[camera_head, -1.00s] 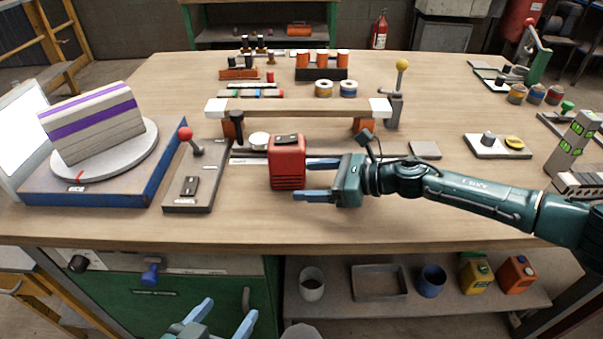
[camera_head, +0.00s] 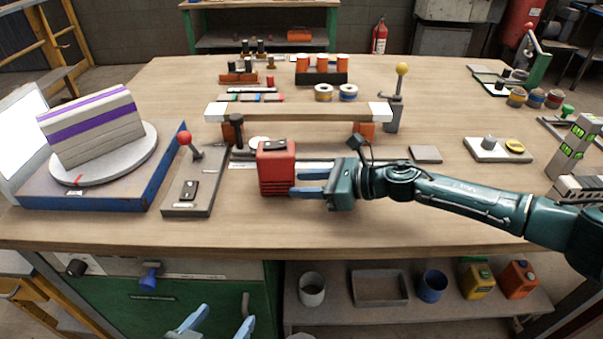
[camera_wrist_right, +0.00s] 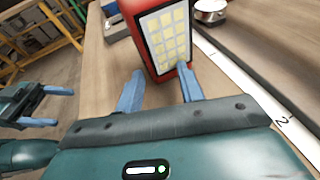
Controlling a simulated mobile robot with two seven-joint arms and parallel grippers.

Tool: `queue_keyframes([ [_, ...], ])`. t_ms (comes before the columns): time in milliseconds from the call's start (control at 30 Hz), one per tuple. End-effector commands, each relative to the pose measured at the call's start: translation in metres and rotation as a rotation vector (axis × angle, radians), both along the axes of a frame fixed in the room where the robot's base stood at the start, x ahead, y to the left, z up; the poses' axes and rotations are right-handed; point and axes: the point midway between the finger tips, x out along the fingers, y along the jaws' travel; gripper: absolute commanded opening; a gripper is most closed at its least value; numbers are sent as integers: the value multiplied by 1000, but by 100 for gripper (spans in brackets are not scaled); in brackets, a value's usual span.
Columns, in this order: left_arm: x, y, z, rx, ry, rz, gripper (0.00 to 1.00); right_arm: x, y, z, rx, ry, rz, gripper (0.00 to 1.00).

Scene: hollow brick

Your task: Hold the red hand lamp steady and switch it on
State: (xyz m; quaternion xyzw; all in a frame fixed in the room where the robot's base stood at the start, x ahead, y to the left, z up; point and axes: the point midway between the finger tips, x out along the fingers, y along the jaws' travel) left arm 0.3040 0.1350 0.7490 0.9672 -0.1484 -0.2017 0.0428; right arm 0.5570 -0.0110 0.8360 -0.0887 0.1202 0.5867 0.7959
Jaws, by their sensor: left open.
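The red hand lamp (camera_head: 276,168) stands upright on the bench, left of my right gripper (camera_head: 304,183). In the right wrist view the lamp's lit-looking panel of pale yellow squares (camera_wrist_right: 166,38) faces my right gripper (camera_wrist_right: 160,80). The right fingers are apart, with their tips at the lamp's lower end. One fingertip overlaps the panel's lower corner; I cannot tell whether they grip it. A dark part (camera_head: 275,145) sits on the lamp's top. My left gripper (camera_head: 218,322) is open and empty, low in front of the bench.
A base with a red-knobbed lever (camera_head: 184,138) stands left of the lamp. A wooden bar on orange supports (camera_head: 300,112) spans behind it. A turntable with a striped block (camera_head: 90,125) is at the far left. The bench front is clear.

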Motion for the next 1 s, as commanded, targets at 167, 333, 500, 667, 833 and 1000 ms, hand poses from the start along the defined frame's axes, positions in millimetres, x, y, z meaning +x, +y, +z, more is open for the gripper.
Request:
queue_keyframes([
  [167, 1, 0, 0, 1, -2, -2, 73, -1, 0, 0, 0, 1, 2, 23],
  [333, 2, 0, 0, 1, -3, -1, 73, 0, 0, 0, 0, 0, 1, 9],
  [500, 2, -1, 0, 0, -4, -2, 73, 0, 0, 0, 0, 0, 1, 0],
  [667, 2, -1, 0, 0, -4, -2, 73, 0, 0, 0, 0, 0, 1, 0],
  [833, 2, -1, 0, -1, -3, -3, 73, 0, 0, 0, 0, 0, 1, 12],
  [1000, 2, -1, 1, -1, -3, -3, 73, 0, 0, 0, 0, 0, 0, 26],
])
